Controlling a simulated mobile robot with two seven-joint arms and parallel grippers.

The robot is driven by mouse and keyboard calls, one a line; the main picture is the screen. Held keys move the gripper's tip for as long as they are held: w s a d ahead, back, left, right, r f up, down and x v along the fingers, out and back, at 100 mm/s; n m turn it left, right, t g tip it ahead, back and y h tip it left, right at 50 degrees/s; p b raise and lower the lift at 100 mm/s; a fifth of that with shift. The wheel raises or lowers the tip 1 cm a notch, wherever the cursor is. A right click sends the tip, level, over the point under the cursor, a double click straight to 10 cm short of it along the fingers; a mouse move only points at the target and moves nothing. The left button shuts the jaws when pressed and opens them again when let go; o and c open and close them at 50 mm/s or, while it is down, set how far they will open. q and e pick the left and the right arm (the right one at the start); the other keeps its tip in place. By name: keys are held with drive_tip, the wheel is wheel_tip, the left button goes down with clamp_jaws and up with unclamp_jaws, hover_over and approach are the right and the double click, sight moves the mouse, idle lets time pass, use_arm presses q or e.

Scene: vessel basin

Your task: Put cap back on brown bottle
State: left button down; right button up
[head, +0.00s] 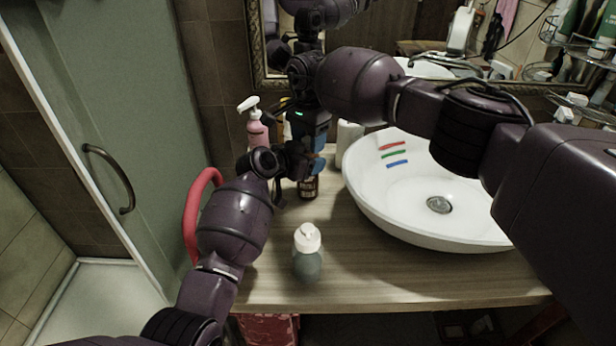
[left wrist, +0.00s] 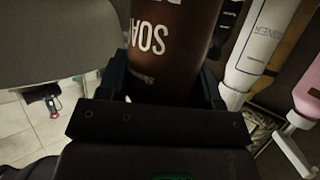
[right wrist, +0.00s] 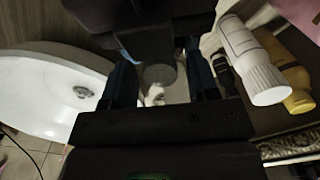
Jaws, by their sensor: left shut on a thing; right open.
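The brown bottle (head: 308,187) stands upright on the counter, left of the basin. In the left wrist view the brown bottle (left wrist: 160,60), with white "SOAP" lettering, fills the space between the fingers. My left gripper (head: 305,165) is shut on it from the side. My right gripper (head: 312,143) is above the bottle, pointing down. In the right wrist view my right gripper (right wrist: 160,80) is open, with a pale grey and white shape between or beyond its fingers. I cannot tell whether that shape is the cap. The bottle's top is hidden by my grippers in the head view.
A white basin (head: 365,190) with red, green and blue strips inside is close on the right. A pink pump bottle (head: 257,134) and a white bottle (head: 349,133) stand behind. A grey bottle with white pump (head: 308,262) stands in front. Free counter lies at front right.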

drive_tip(key=shift+c, duration=0.4)
drive_tip(key=c, duration=0.8)
drive_tip(key=o, duration=1)
drive_tip(key=shift+c, duration=0.2)
drive_tip(key=shift+r, duration=0.15)
drive_tip(key=shift+r, duration=2.1)
drive_tip(key=shift+c, duration=0.4)
wheel_tip(320, 180, up, 4)
drive_tip(key=shift+f, duration=0.2)
drive_tip(key=shift+f, duration=0.1)
